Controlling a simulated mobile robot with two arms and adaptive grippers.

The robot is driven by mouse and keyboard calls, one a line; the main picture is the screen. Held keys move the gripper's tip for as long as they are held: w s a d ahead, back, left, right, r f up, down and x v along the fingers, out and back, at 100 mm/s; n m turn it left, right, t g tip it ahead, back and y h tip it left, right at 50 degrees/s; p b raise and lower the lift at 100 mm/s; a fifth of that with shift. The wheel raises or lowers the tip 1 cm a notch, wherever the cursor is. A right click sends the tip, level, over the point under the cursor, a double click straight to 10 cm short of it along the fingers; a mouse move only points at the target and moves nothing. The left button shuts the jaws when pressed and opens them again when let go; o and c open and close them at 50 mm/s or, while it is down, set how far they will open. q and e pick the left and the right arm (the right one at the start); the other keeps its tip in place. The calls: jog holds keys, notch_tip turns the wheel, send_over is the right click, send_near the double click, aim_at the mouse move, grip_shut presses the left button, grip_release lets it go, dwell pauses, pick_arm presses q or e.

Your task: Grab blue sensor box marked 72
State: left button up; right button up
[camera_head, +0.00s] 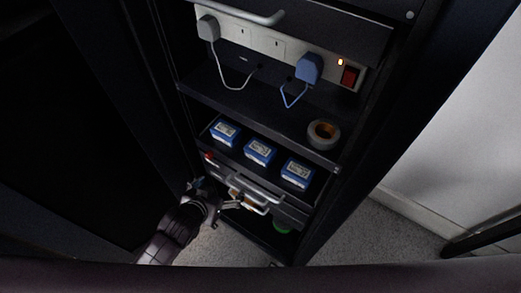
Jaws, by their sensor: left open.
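Three blue sensor boxes with white labels stand in a row on a dark cabinet shelf: a left box (225,132), a middle box (260,152) and a right box (298,172). The label print is too small to read surely, so I cannot tell which is marked 72. My left gripper (224,202) is open, with nothing seen between its fingers. It is below and in front of the box shelf, near the drawer handles and apart from the boxes. My right gripper is not in view.
A drawer handle (247,193) juts out below the boxes. A power strip (262,42) holds a white plug (208,28) and a blue plug (309,67). A green object (282,227) lies low in the cabinet.

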pick_arm(q)
jog(key=m+t+h, duration=0.1)
jog(key=t+h, duration=0.1)
send_near(256, 153)
jog(key=a+f, duration=0.4)
jog(key=w+d+h, duration=0.1)
jog(key=w+d+m+h, duration=0.1)
jog(key=d, duration=0.1)
jog(key=w+d+m+h, duration=0.1)
jog(key=d, duration=0.1)
jog(key=shift+w+r, duration=0.25)
jog(key=shift+w, duration=0.05)
jog(key=x, duration=0.2)
jog(key=shift+w+d, duration=0.2)
jog(key=x, duration=0.3)
jog(key=shift+w+f, duration=0.15)
jog(key=shift+w, duration=0.3)
jog(key=shift+w+d+f, duration=0.3)
jog(key=shift+w+d, duration=0.05)
jog(key=shift+w, duration=0.2)
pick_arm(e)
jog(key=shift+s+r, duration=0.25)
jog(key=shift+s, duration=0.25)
pick_arm(q)
jog(key=shift+r, duration=0.1)
jog(key=c, duration=1.4)
